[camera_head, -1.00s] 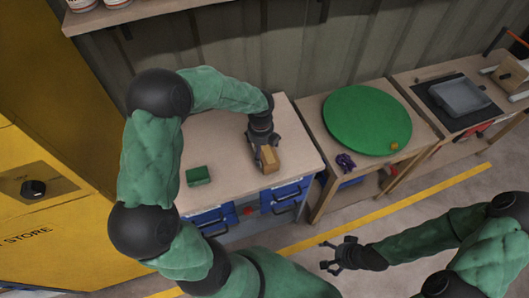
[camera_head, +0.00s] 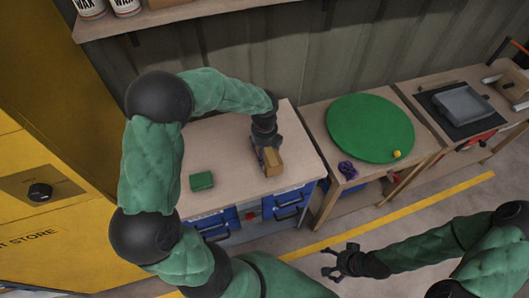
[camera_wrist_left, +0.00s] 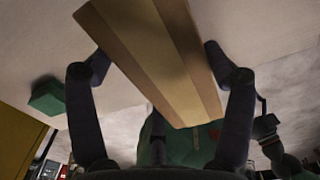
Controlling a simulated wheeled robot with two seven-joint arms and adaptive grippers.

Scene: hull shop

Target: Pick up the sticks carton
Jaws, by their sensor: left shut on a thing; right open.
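The sticks carton is most likely the small tan box (camera_head: 273,162) on the workbench; no label on it is readable. My left gripper (camera_head: 266,150) reaches down over it from behind and is shut on it. In the left wrist view the tan carton (camera_wrist_left: 155,60), with a lighter and a darker band, sits between the two dark fingers. I cannot tell whether it touches the bench top. My right gripper (camera_head: 335,265) is open and empty, over the floor in front of the benches.
A green box (camera_head: 202,181) lies on the workbench (camera_head: 230,150) left of the carton. To the right, another bench holds a round green disc (camera_head: 370,128), a purple object (camera_head: 347,170) and a small yellow object (camera_head: 396,154). A grey tray (camera_head: 463,104) stands further right. A yellow cabinet (camera_head: 45,240) is at left.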

